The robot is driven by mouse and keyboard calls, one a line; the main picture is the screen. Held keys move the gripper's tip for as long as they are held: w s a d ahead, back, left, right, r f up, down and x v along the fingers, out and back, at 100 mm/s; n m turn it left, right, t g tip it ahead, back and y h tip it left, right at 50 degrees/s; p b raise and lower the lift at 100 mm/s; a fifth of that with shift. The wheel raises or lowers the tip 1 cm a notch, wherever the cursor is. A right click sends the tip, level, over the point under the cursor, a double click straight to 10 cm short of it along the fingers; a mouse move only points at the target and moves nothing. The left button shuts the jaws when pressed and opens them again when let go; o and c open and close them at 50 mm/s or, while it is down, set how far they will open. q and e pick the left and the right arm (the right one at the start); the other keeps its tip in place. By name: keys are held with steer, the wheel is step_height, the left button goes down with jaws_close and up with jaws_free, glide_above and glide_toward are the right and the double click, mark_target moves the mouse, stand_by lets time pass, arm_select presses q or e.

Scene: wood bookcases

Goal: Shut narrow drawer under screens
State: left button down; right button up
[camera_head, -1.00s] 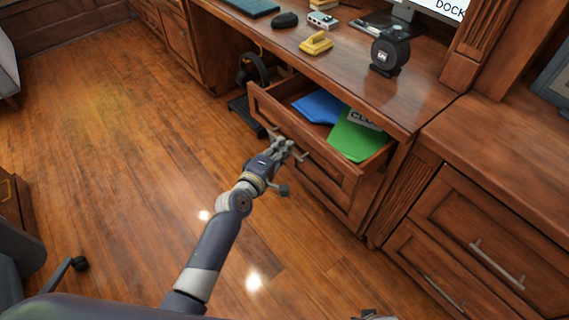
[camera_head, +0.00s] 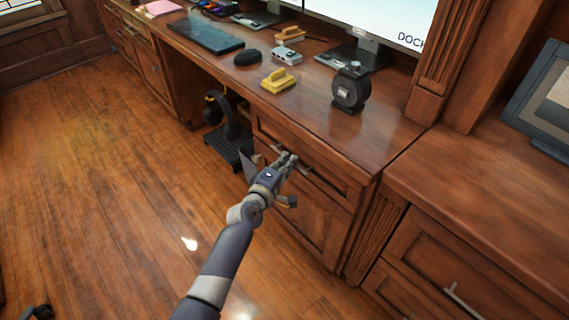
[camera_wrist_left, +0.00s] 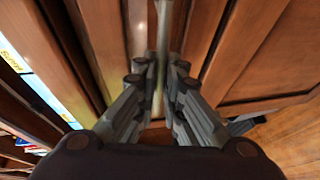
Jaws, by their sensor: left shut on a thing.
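The narrow wooden drawer (camera_head: 333,181) sits in the desk below the screens (camera_head: 395,14). Its front looks flush with the desk, and no opening or contents show above it. My left gripper (camera_head: 288,160) is at the drawer front. In the left wrist view, the fingers (camera_wrist_left: 158,85) are closed around the metal bar handle (camera_wrist_left: 163,28), which runs between them. The gripper and hand hide part of the drawer's left side in the head view. My right gripper is not in view.
Another cabinet (camera_head: 470,245) is at the right.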

arm_select(q)
steer(key=shift+d+r, duration=0.15)
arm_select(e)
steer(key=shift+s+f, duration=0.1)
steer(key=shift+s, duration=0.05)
arm_select(q)
steer(key=c, duration=2)
jaws_free()
steer(key=o, duration=0.3)
steer(key=shift+w+d, duration=0.15)
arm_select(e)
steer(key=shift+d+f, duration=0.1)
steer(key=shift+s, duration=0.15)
arm_select(q)
steer(key=v, duration=1.2)
